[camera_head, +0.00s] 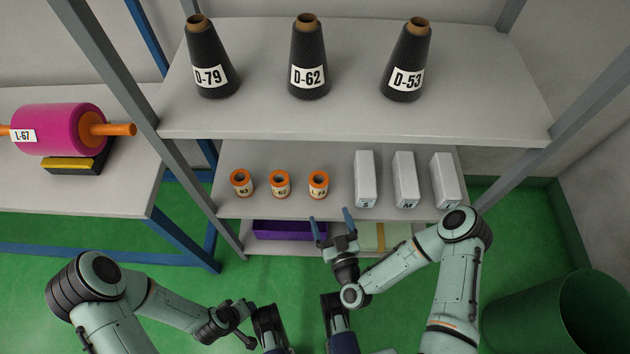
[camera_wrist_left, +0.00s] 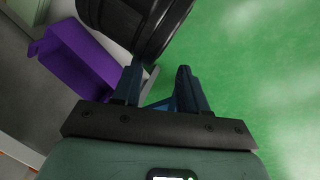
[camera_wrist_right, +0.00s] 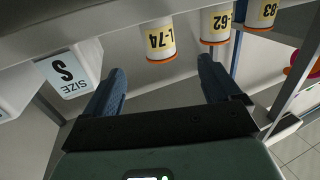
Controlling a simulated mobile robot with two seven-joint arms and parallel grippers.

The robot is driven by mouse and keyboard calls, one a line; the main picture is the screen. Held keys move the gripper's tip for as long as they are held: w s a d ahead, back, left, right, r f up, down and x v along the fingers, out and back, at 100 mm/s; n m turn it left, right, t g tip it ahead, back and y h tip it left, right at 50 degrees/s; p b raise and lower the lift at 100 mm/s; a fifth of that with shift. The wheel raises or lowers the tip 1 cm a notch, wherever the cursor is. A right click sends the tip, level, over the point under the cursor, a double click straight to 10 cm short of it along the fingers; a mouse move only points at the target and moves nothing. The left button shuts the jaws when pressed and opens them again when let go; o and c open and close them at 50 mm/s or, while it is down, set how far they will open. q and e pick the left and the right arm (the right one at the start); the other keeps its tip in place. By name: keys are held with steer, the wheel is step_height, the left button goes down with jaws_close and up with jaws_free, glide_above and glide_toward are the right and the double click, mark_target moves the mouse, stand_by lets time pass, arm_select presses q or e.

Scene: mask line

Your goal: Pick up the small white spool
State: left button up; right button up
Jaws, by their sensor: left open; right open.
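Three small white spools with orange ends and yellow labels stand upright in a row on the middle shelf: a left one (camera_head: 241,183), a middle one (camera_head: 280,184) and a right one (camera_head: 318,185). In the right wrist view, the spool labelled L-74 (camera_wrist_right: 160,38) is nearest, with the L-62 spool (camera_wrist_right: 215,24) and the 83 spool (camera_wrist_right: 262,14) beyond. My right gripper (camera_head: 332,222) is open and empty, in front of the shelf edge just below the right spool, apart from it. My left gripper (camera_wrist_left: 158,72) is open and empty, low over the green floor.
White boxes (camera_head: 404,180) stand right of the spools. Large dark cones (camera_head: 308,60) stand on the upper shelf (camera_head: 260,118), which overhangs the middle one. A purple bin (camera_head: 290,230) sits below. A magenta roll (camera_head: 62,130) lies on the left table; a green bin (camera_head: 560,315) stands right.

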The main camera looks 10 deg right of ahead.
steer(key=b, duration=0.1)
glide_toward(318, 182)
steer(key=w, duration=0.1)
steer(key=w+r, duration=0.2)
steer(key=shift+w+a, duration=0.25)
steer(key=shift+w, duration=0.15)
steer(key=w+b, duration=0.1)
steer(key=w, duration=0.2)
steer(key=shift+w+r+b, duration=0.15)
steer(key=shift+w+b, duration=0.2)
steer(key=shift+w, duration=0.55)
arm_select(q)
steer(key=shift+y, duration=0.3)
steer(key=f, duration=0.1)
steer(key=a+f, duration=0.2)
steer(key=f, duration=0.1)
steer(key=shift+w, duration=0.15)
arm_select(e)
steer(key=shift+r, duration=0.1)
steer(key=c, duration=1.1)
